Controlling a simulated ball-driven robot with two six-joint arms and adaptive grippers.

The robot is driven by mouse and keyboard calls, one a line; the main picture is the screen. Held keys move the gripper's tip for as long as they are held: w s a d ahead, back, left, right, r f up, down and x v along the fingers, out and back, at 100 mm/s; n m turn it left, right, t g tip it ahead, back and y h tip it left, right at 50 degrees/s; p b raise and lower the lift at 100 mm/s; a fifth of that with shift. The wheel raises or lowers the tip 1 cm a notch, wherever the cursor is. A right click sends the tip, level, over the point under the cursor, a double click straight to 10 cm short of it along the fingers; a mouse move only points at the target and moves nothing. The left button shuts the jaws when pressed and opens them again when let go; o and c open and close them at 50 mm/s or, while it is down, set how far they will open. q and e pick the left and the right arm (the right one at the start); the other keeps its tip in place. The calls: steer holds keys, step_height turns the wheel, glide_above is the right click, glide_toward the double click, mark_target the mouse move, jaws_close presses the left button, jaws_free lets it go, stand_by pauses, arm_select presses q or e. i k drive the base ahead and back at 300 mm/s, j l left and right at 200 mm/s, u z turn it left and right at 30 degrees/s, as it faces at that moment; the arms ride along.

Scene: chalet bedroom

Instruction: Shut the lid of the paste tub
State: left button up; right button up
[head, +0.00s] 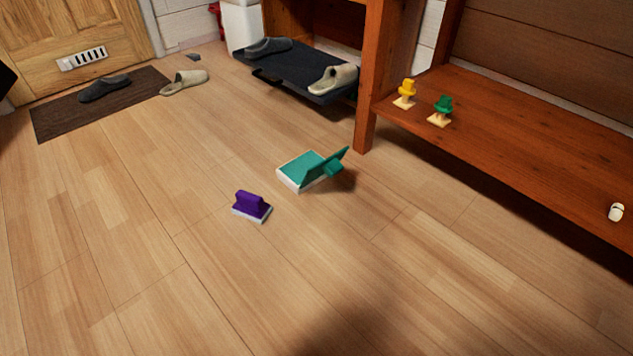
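The paste tub (291,180) sits on the wooden floor near the middle of the head view. It is a low white box with a teal top. Its teal lid (330,162) is raised at a slant on the right side, with a small teal block on its outer face. A purple-handled brush or block (252,206) with a pale base stands on the floor to the lower left of the tub, apart from it. Neither of my grippers shows in the head view.
A wooden shelf (520,150) on the right bears yellow (406,92) and green (443,108) knobbed pieces and a small white item (616,211).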

mark_target(331, 166)
steer(key=i+l+z, duration=0.1)
steer(key=i+l, duration=0.2)
steer(key=i+l+z, duration=0.15)
steer(key=i, duration=0.4)
steer(key=l, duration=0.05)
